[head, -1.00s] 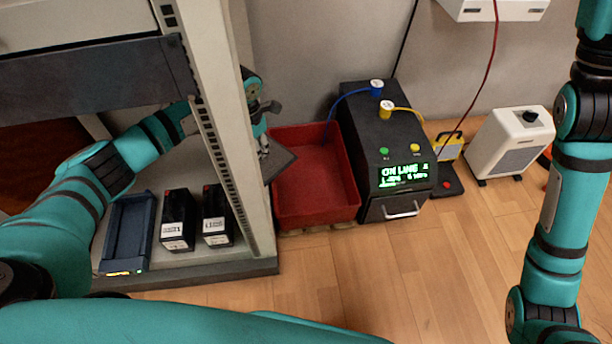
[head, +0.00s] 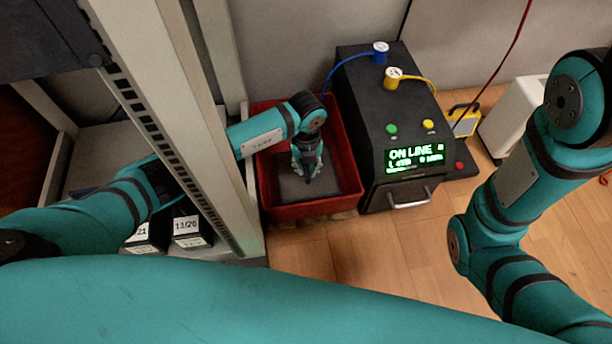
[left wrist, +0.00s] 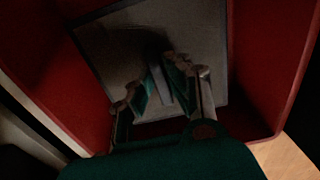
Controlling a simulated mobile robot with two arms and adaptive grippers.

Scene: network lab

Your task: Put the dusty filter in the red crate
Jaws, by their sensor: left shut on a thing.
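The red crate (head: 314,209) stands on the floor between the rack and the black machine. My left gripper (head: 308,176) points down inside the crate and is shut on the dusty filter (head: 290,187), a flat dark grey square panel. The filter lies within the crate walls, low down; whether it touches the crate floor cannot be told. In the left wrist view the fingers (left wrist: 165,95) are at the middle of the grey filter (left wrist: 150,32), with the red crate walls (left wrist: 268,60) around it. Only my right arm's links show; its gripper is out of view.
The rack post (head: 190,110) stands close left of the crate, with my left arm reaching behind it. Two black labelled boxes (head: 192,233) sit on the rack base. The black machine (head: 385,120) with a lit display is right of the crate. Open wooden floor lies in front.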

